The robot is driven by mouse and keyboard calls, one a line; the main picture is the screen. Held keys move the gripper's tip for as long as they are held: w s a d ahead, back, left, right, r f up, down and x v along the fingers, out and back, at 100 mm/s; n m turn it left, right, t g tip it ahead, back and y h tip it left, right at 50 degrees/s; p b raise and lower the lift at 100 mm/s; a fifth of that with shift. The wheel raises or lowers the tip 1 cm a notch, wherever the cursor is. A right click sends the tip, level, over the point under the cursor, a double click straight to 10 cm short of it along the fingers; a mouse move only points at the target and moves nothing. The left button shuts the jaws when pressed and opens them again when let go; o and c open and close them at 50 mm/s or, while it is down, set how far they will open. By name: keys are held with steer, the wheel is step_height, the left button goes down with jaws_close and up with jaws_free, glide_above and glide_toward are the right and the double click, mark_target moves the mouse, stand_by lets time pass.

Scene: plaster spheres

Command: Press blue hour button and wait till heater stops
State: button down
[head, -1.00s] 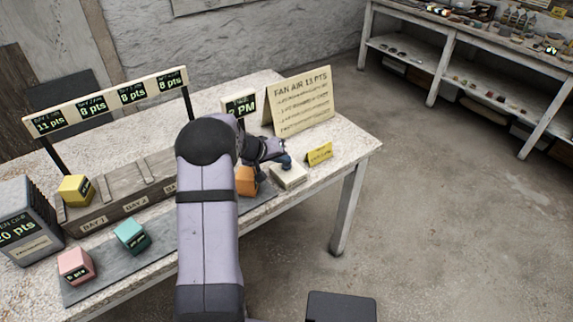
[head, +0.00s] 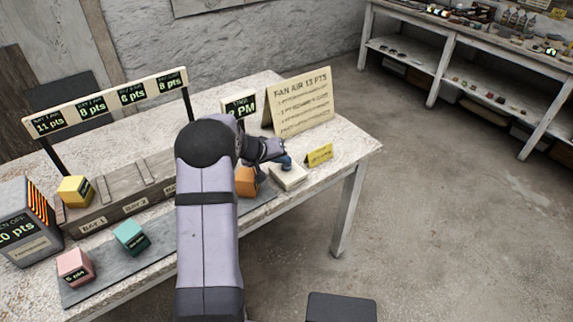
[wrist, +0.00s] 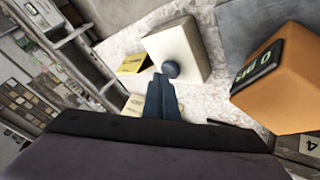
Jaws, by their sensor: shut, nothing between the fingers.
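The blue round button (wrist: 170,69) sits on a cream box (wrist: 190,45) in the wrist view. The cream box also shows in the head view (head: 290,177) near the table's right end. My gripper (wrist: 163,82) is shut and empty, with its fingertips right at the button; whether they press it I cannot tell. In the head view the gripper (head: 284,160) hides most of the button. A grey box (head: 22,232) at the far left, likely the heater, reads "20 pts" and shows glowing orange stripes on its side. A dark display (head: 242,107) reads "PM", its digit partly hidden by my arm.
An orange cube (head: 246,181) stands beside the cream box, partly behind my arm. A yellow card (head: 319,154) and a "FAN AIR 13 PTS" sign (head: 303,100) stand close by. Yellow (head: 73,191), teal (head: 129,237) and pink (head: 75,267) cubes are at left.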

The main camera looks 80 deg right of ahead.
mark_target(284, 167)
steer(key=shift+r, duration=0.65)
steer(key=shift+r+p, duration=1.4)
steer(key=shift+r, duration=1.15)
